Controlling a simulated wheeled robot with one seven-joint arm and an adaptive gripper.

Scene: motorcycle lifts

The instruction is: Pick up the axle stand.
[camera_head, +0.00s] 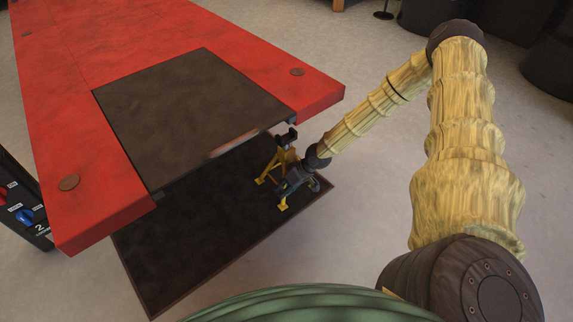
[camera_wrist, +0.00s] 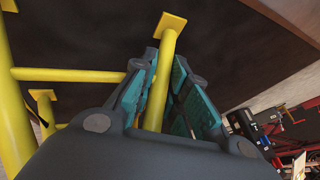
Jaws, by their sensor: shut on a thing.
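The axle stand (camera_head: 264,180) is yellow with a black saddle on top. In the head view it stands at the right part of the dark mat, beside the red lift's end. My gripper (camera_head: 289,183) is at its right side, low down. In the wrist view the stand's yellow leg (camera_wrist: 157,85) with a square foot runs between the teal pads of my gripper (camera_wrist: 162,85), and the jaws are shut on this leg. More yellow legs and a crossbar show at the left. I cannot tell whether the feet touch the mat.
The red lift platform (camera_head: 100,60) with a dark plate (camera_head: 195,115) overhangs the mat (camera_head: 215,230) close to the stand's left. A control box (camera_head: 25,215) stands at the far left. Dark barrels (camera_head: 550,65) stand at the back right. Grey floor lies open to the right.

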